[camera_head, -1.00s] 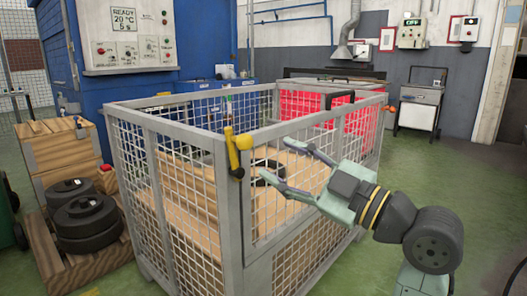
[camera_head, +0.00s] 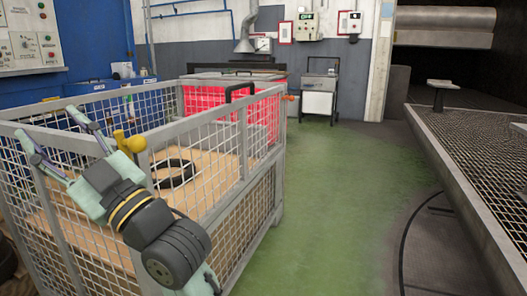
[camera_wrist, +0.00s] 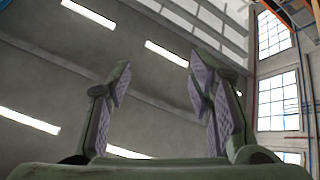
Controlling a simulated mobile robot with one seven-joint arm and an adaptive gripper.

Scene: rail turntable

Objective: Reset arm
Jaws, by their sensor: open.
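My gripper (camera_head: 57,150) is at the left of the head view, in front of the near side of a grey mesh cage. Its two fingers are spread apart with nothing between them. In the wrist view my gripper (camera_wrist: 160,88) also shows open and empty, with the fingers pointing up toward the ceiling and windows. My arm is bent below it at the lower left of the head view.
The mesh cage (camera_head: 200,128) holds a wooden board and a black ring (camera_head: 175,173). Green floor (camera_head: 345,190) is clear to the right. A mesh-topped turntable platform (camera_head: 475,150) stands at far right. A white cabinet (camera_head: 319,100) stands behind.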

